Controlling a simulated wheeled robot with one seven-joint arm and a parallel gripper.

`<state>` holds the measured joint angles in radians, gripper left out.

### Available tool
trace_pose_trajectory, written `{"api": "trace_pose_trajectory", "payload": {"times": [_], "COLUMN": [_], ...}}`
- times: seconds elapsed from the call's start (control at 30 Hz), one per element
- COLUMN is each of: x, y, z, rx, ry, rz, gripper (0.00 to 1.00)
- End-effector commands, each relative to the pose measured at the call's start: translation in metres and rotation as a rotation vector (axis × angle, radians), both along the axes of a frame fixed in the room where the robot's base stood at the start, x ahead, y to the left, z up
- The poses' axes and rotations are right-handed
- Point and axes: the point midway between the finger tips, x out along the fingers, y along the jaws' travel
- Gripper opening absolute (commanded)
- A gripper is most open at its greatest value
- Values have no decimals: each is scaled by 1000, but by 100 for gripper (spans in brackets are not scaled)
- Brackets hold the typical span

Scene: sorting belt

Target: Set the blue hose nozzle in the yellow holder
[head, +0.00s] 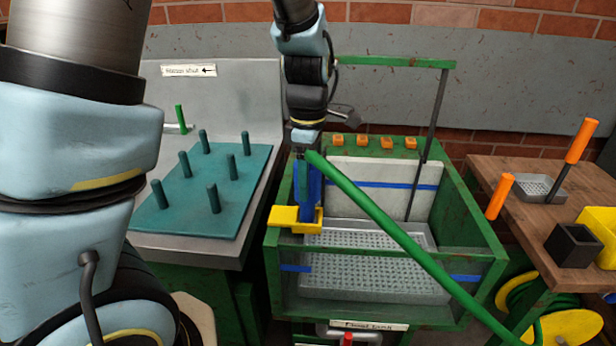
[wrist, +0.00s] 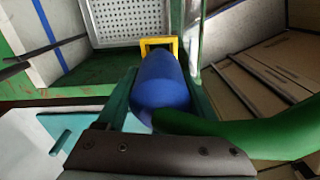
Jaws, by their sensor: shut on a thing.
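The blue hose nozzle (head: 307,192) is held upright at the left front of the green tank, with a green hose (head: 390,228) running from its top. My gripper (head: 306,158) is shut on the nozzle's upper part. In the wrist view my gripper's fingers (wrist: 162,95) lie on either side of the blue nozzle (wrist: 160,82). The yellow holder (head: 286,217) is on the tank's left rim, at the nozzle's lower end. In the wrist view the nozzle's far end meets the yellow holder's frame (wrist: 158,41); how deep it sits inside is hidden.
The green tank (head: 384,314) holds a grey perforated tray (head: 375,262). A teal peg board (head: 190,222) stands to the left. A wooden table (head: 500,172) on the right carries orange-handled tools, a black box (head: 572,245) and a yellow bin. The hose slants across the tank's front right.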

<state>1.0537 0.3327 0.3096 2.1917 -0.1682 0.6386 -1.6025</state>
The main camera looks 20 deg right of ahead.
Motion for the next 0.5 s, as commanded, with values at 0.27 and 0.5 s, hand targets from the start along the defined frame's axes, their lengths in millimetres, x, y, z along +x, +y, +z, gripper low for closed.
{"api": "trace_pose_trajectory", "payload": {"times": [0.27, 0.5], "x": [0, 0], "y": [0, 0], "z": [-1, -9], "rx": [0, 0], "ry": [0, 0], "rz": [0, 0], "gripper": [21, 21]}}
